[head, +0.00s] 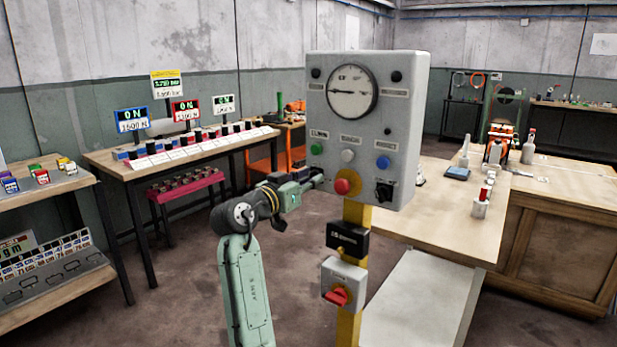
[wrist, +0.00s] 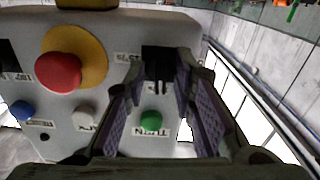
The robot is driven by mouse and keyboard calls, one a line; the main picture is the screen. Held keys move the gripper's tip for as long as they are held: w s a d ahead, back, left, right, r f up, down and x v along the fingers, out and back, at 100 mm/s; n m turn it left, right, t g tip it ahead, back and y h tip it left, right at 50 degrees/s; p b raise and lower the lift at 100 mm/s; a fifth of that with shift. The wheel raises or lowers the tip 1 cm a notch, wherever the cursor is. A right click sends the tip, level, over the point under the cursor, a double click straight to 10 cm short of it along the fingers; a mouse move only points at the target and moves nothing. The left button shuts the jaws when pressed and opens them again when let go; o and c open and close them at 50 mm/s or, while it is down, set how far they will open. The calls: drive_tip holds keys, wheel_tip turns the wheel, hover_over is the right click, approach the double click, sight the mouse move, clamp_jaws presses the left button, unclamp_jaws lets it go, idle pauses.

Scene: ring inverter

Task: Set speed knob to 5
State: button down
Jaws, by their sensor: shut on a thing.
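A grey control panel (head: 405,120) stands on a yellow post, with a round dial gauge (head: 352,91) at its top. My gripper (head: 318,182) is at the lower left of the panel face. In the wrist view, where the panel appears upside down, the fingers of my gripper (wrist: 166,88) close around a black knob (wrist: 158,62). This looks like the speed knob; its pointer and scale numbers cannot be read. In the head view my gripper hides it. Another black selector (head: 384,191) is at the panel's lower right.
A red mushroom button (head: 342,186) is just right of my gripper. Green (head: 316,149), white (head: 347,155) and blue (head: 382,162) buttons sit above. A black box (head: 347,239) and a red switch (head: 337,297) are on the post. A wooden bench (head: 430,225) stands at right.

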drive_tip(key=n+p, duration=0.6)
drive_tip(key=n, duration=1.2)
drive_tip(key=shift+f+n+p, duration=0.1)
drive_tip(key=shift+n+p, duration=0.2)
drive_tip(key=shift+n, duration=0.4)
drive_tip(key=c, duration=1.7)
unclamp_jaws()
drive_tip(key=shift+s, duration=0.1)
